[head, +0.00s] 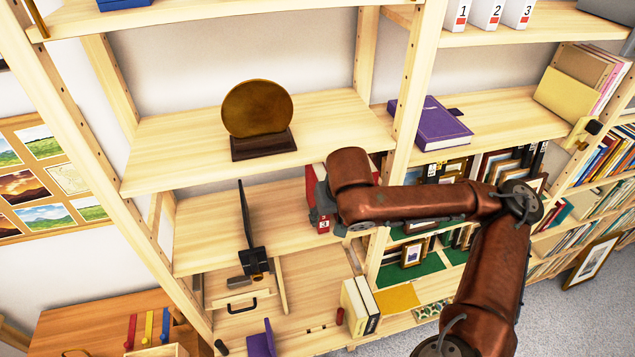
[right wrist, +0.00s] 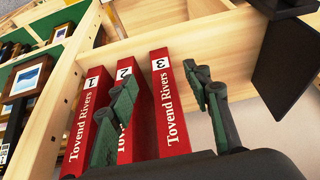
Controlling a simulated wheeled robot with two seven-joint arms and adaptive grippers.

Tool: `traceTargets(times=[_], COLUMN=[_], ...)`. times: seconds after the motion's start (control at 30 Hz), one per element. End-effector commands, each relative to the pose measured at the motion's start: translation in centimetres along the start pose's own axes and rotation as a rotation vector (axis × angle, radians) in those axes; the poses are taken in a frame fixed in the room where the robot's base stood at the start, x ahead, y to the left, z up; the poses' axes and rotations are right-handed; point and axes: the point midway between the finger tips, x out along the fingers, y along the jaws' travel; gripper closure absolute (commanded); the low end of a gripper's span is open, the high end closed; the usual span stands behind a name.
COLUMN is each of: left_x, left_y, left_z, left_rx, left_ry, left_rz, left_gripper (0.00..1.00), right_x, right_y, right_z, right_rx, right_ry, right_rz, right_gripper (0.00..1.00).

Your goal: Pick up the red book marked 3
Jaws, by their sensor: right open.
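The red book marked 3 (right wrist: 167,105) stands upright with its white-lettered spine facing my right gripper. Red books marked 2 (right wrist: 131,140) and 1 (right wrist: 90,105) stand to its left in the right wrist view. My right gripper (right wrist: 165,100) is open. In that view one finger shows in front of book 2 and the other just right of book 3, so book 3 appears between them. Contact cannot be told. In the head view, book 3 (head: 323,224) shows below my right gripper (head: 320,190), whose wrist hides most of the row. My left gripper is not in view.
A wooden upright (right wrist: 55,85) stands left of the books. A dark thin panel on a stand (head: 247,225) is on the same shelf to the left, with bare shelf between. A bronze disc (head: 257,108) stands on the shelf above. A purple book (head: 430,125) lies to the right.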

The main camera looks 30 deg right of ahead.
Motion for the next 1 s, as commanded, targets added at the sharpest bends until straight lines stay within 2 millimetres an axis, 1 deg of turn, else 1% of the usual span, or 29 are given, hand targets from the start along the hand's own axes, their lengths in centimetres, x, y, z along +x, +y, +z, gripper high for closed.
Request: traceTargets(times=[0.03,0.1,0.3,0.4,0.57,0.6,0.7,0.8,1.0], left_x=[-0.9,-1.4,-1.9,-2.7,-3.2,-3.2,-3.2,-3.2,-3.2], left_y=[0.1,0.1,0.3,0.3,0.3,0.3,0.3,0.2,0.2], left_z=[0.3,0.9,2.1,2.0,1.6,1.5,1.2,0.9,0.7], left_rx=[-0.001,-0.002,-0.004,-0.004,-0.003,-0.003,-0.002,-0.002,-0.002], left_ry=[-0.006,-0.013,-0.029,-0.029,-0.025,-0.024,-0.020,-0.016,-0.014], left_rz=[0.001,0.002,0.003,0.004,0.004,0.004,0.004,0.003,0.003], left_gripper=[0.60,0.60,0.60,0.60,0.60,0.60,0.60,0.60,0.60], right_x=[-0.2,0.0,0.5,0.6,1.7,2.4,4.0,4.7,5.0], right_y=[0.0,0.0,0.1,0.1,0.0,0.0,0.1,0.1,0.1], right_z=[-0.5,-0.8,-1.3,-1.8,-4.5,-4.6,-4.4,-4.4,-4.4], right_rx=[0.000,-0.001,-0.001,-0.001,0.000,-0.001,-0.002,-0.003,-0.003], right_ry=[-0.002,-0.001,0.000,0.000,0.001,-0.002,-0.002,0.000,0.002], right_rz=[0.002,0.001,0.001,0.004,0.001,0.002,0.003,0.003,0.003], right_gripper=[0.55,0.55,0.55,0.55,0.55,0.55,0.55,0.55,0.55])
